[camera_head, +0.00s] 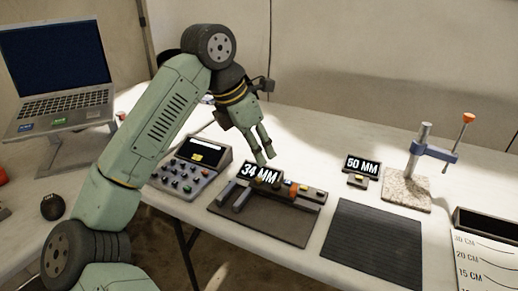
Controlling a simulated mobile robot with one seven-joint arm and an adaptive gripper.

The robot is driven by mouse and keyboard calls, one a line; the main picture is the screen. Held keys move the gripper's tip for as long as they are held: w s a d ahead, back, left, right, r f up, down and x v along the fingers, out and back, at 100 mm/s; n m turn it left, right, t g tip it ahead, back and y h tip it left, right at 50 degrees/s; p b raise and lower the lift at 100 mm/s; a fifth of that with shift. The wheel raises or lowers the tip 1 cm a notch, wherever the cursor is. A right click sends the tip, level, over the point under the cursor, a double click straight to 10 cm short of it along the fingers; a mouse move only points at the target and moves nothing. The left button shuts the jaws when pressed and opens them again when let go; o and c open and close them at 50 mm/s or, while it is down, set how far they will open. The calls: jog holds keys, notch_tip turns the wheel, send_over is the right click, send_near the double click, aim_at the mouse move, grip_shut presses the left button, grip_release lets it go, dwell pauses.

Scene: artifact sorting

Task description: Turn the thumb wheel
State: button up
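A dark measuring fixture (262,225) lies on the white table, with grey jaws at its left and a display reading "34 MM" (261,174). My gripper (268,155) points down just above and behind the "34 MM" display. Its two fingers are close together, and I see nothing held between them. Whether they are fully shut is unclear, and so is whether they touch the fixture.
A grey control box with buttons (186,181) stands left of the fixture. A black ribbed mat (372,245) lies to its right. Behind are a "50 MM" display (363,163) and a clamp stand on a stone base (405,190). A laptop (60,105) is at far left.

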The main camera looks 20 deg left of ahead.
aim_at(275, 184)
jog(key=shift+m, duration=0.8)
jog(key=b+x, duration=0.2)
jog(key=x, duration=0.2)
jog(key=b+x, duration=0.2)
jog(key=x, duration=0.2)
jog(key=b+x, duration=0.3)
jog(key=x, duration=0.1)
jog(key=shift+a, duration=0.3)
jog(key=shift+c, duration=0.5)
grip_shut()
jog(key=shift+f, duration=0.1)
